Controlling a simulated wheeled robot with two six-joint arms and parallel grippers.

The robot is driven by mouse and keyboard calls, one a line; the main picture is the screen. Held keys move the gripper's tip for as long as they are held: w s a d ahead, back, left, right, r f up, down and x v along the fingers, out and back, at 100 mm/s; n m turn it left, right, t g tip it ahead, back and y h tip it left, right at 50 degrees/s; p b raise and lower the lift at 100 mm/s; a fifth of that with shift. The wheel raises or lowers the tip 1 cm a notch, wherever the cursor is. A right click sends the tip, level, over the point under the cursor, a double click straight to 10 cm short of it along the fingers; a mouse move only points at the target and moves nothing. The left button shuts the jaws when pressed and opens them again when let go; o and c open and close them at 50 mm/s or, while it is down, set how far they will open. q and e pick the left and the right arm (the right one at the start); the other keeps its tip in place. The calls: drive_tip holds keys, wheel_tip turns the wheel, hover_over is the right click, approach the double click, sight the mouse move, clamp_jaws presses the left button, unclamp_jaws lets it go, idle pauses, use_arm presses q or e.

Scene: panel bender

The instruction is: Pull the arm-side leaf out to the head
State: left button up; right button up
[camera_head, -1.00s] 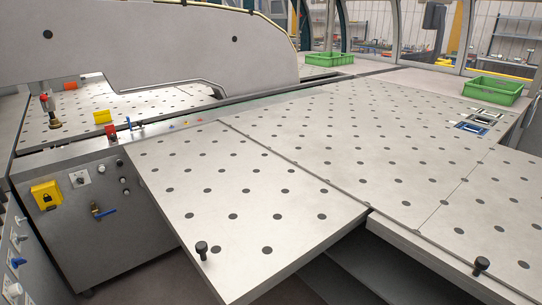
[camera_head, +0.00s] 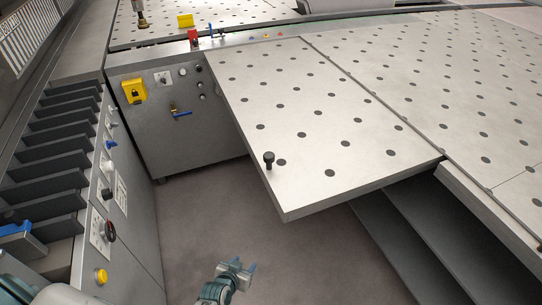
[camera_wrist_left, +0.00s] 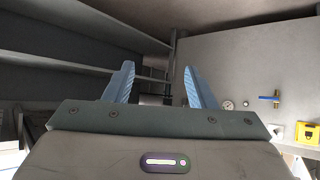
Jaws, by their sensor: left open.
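The leaf (camera_head: 318,110) is a pale metal panel with rows of dark holes, in the middle of the head view. Its front end sticks out over the floor. A black knob (camera_head: 268,160) stands upright on it near its front left edge. My left gripper (camera_head: 238,268) is at the bottom of the head view, apart from the leaf and knob. In the left wrist view its blue fingers (camera_wrist_left: 159,82) are spread with nothing between them. The leaf's holes and knob do not show in the wrist view. My right gripper is not in view.
A larger perforated table (camera_head: 460,90) adjoins the leaf on the right, with dark shelves (camera_head: 420,225) beneath. A grey cabinet with a yellow lock box (camera_head: 133,91) and blue-handled valve stands left. A control panel (camera_head: 110,200) lines the far left. Open floor (camera_head: 200,215) lies between.

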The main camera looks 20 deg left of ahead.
use_arm(q)
drive_tip(key=w+d+r+t, duration=0.1)
drive_tip(key=w+r+t, duration=0.15)
drive_tip(key=r, duration=0.55)
drive_tip(key=w+d+r+t, duration=0.1)
drive_tip(key=w+r, duration=0.3)
drive_tip(key=r, duration=0.5)
drive_tip(key=t+h+p, duration=0.1)
drive_tip(key=t, duration=0.3)
approach(266, 160)
drive_tip(key=w, duration=0.2)
drive_tip(key=shift+m, duration=0.3)
drive_tip(key=w+p, duration=0.1)
drive_tip(key=w, duration=0.2)
drive_tip(key=w+d+p, duration=0.1)
drive_tip(key=w, duration=0.2)
drive_tip(key=w+p, duration=0.1)
drive_tip(key=w, duration=0.2)
drive_tip(key=shift+d, duration=0.2)
drive_tip(key=shift+w, duration=0.3)
clamp_jaws()
